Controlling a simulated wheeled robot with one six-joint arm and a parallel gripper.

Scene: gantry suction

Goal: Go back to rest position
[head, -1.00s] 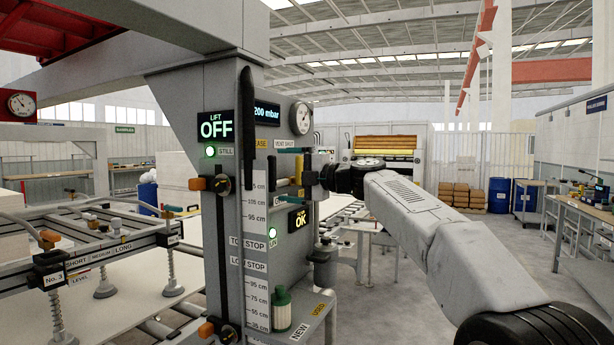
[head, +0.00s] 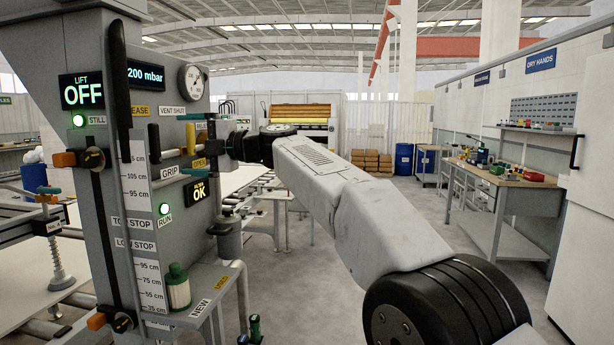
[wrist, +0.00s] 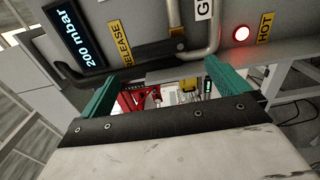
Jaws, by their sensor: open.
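My gripper (wrist: 163,88) shows in the wrist view with its two green fingers wide apart and nothing held between them. In the head view my arm reaches left to the grey control column (head: 70,190), and the gripper end is beside the column's labelled face, partly hidden by the wrist. Whether the fingers touch anything there cannot be told. The wrist view shows the 200 mbar display (wrist: 78,38) and the RELEASE label (wrist: 126,43) just beyond the fingers.
The LIFT display (head: 81,90) reads OFF. A grey pipe (wrist: 205,35) crosses the wrist view. A workbench (head: 500,185) stands at the right; open floor lies between.

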